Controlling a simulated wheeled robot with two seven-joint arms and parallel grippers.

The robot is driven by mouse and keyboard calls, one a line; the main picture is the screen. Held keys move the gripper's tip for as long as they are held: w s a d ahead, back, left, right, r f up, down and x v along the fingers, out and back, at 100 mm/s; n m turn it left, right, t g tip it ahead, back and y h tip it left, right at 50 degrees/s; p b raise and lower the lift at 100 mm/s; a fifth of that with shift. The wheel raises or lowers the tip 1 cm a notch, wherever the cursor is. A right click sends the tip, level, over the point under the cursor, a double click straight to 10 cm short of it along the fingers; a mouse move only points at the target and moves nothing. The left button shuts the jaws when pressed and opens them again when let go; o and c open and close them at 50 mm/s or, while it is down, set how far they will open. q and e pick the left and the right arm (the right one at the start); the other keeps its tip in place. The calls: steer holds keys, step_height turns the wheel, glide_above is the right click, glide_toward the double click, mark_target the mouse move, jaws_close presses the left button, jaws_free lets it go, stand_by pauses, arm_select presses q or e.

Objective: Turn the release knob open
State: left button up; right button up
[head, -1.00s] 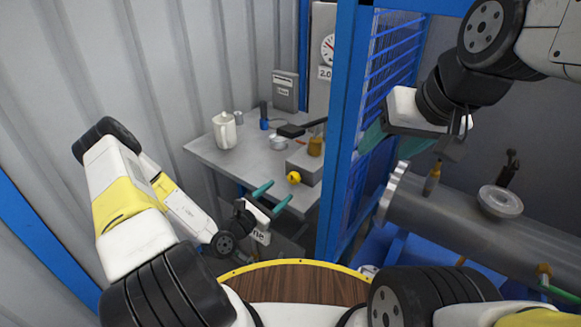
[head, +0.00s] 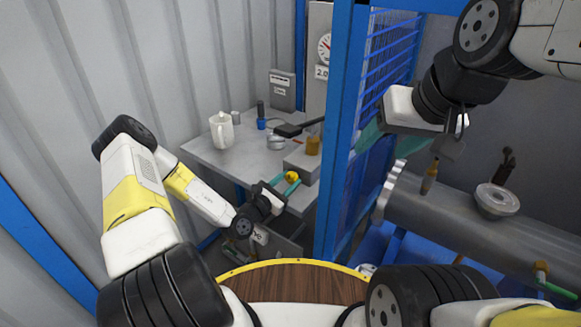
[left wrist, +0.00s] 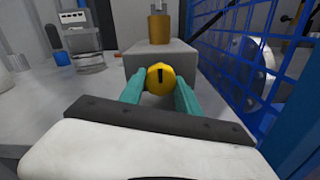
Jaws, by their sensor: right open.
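The yellow release knob (head: 291,177) sits on the front face of a grey box (head: 300,160) on the bench. In the left wrist view the knob (left wrist: 160,78) shows a dark upright mark on its face. My left gripper (head: 285,184) is open, its teal fingers on either side of the knob. In the left wrist view the fingers (left wrist: 158,92) flank it; whether they touch it I cannot tell. My right gripper (head: 375,132) is at the upper right by the blue mesh frame, open, its fingers partly hidden by the frame.
The grey bench (head: 235,160) carries a white pitcher (head: 221,130), a small metal cup (head: 276,142) and a brass cylinder (head: 313,145) on the box. A blue mesh guard (head: 375,140) stands close on the right. Behind it lies a large grey flanged cylinder (head: 450,215).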

arm_select(q)
jaws_close()
steer(key=shift+n, duration=3.4)
steer(key=o, duration=0.6)
jaws_free()
steer(key=shift+s, duration=0.15)
